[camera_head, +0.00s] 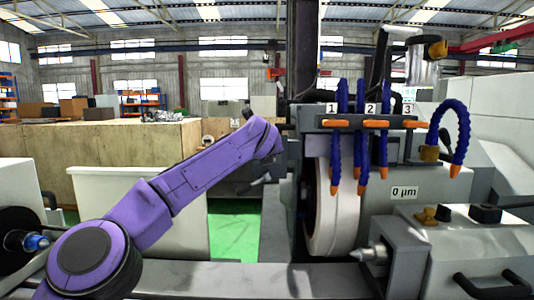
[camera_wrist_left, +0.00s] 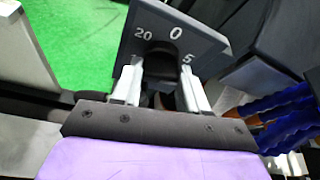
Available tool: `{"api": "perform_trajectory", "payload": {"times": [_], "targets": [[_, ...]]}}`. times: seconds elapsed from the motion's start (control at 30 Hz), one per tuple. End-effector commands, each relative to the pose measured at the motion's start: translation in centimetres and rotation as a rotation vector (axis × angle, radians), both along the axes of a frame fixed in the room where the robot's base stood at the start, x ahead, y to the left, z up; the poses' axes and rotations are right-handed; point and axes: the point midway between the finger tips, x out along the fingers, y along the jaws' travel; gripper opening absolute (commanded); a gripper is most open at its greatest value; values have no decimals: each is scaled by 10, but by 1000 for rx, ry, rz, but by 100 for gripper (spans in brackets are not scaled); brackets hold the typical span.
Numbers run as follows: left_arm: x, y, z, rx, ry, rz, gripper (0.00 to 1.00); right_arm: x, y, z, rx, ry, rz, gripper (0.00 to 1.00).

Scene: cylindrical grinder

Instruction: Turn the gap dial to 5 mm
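The gap dial's dark plate (camera_wrist_left: 205,45) fills the upper middle of the left wrist view, with a white 0 at its top, 20 to the left and 5 to the right. A black knob (camera_wrist_left: 163,62) sits in front of the plate. My left gripper (camera_wrist_left: 162,75) has one finger on each side of the knob; whether both press on it is unclear. In the head view my purple left arm reaches up to the machine's left side, and its fingertips and the dial cannot be made out. My right gripper is in neither view.
The grinding wheel (camera_head: 335,210) stands right of my arm, below blue coolant hoses (camera_head: 360,130) with orange nozzles numbered 1 to 3. A sign reads 0 µm (camera_head: 404,191). A pale bin (camera_head: 135,212) stands behind my arm. Green floor (camera_head: 232,238) shows between bin and machine.

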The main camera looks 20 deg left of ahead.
Motion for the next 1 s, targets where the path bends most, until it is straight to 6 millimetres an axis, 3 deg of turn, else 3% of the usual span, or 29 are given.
{"api": "perform_trajectory", "payload": {"times": [0.03, 0.07, 0.1, 0.43, 0.63, 0.8, 1.0], "targets": [[0, 2, 5, 3, -9, 1, 56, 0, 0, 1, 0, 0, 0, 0], [0, 2, 4, 3, -9, 1, 66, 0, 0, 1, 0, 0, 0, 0], [0, 1, 4, 2, -7, 1, 68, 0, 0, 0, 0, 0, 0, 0], [-6, -1, 1, 1, -3, 0, 68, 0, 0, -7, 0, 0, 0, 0], [-46, -7, 14, 2, -7, 0, 68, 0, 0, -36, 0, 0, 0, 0], [-79, -13, 30, 2, -6, -1, 68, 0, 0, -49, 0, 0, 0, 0], [-95, -17, 39, 2, -4, 0, 68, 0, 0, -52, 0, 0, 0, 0]]}}
